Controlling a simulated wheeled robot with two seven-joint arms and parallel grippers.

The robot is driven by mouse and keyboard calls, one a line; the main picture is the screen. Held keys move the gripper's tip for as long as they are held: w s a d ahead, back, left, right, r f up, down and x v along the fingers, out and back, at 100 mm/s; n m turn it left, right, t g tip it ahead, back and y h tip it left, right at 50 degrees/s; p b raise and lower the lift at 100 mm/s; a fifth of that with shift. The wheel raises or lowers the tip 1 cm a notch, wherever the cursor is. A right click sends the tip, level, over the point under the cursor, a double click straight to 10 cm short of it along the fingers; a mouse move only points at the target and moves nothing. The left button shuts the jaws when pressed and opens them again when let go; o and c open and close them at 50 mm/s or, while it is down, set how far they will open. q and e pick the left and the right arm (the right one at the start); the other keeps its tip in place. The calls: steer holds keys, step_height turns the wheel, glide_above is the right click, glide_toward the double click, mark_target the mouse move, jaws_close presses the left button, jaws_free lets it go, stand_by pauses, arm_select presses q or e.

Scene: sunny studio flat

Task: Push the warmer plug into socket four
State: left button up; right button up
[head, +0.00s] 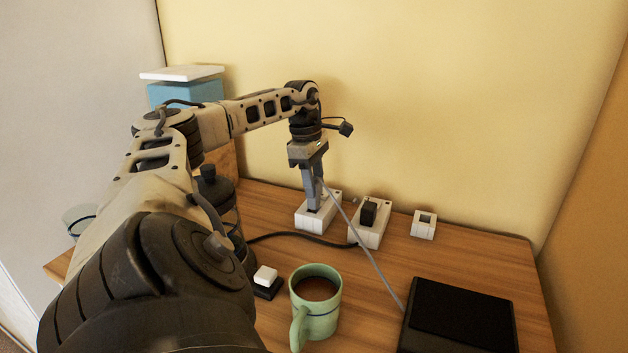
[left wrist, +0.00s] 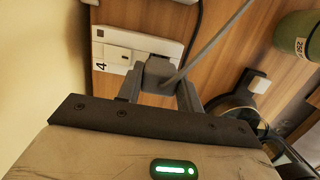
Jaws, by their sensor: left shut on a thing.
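My left gripper (head: 313,197) points down over the left white socket block (head: 327,219) against the wall. It is shut on the grey warmer plug (left wrist: 160,73), which shows between its fingers in the left wrist view. A grey cord runs from the plug to the flat black warmer (head: 462,318) at the front right. In the left wrist view the white block marked 4 (left wrist: 118,58) lies just past the plug, which overlaps its edge. The fingers hide the plug's pins, so I cannot tell whether they are in the socket. My right gripper is not in view.
A second white block (head: 361,238) holds a black plug (head: 369,211), with a black cord beside it. A small white socket (head: 424,224) stands to its right. A green mug (head: 322,312) of brown drink and a small black-and-white item (head: 265,277) stand in front.

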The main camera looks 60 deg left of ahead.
arm_select(q)
steer(key=shift+f, duration=0.5)
stand_by(0.4)
steer(key=shift+f, duration=0.1)
stand_by(0.3)
steer(key=shift+f, duration=0.35)
steer(key=shift+f, duration=0.1)
stand_by(0.7)
steer(key=shift+f+b, duration=0.3)
steer(key=shift+b, duration=0.05)
steer(key=shift+f, duration=0.2)
stand_by(0.7)
steer(key=shift+f, duration=0.2)
steer(key=shift+f, duration=0.1)
stand_by(0.6)
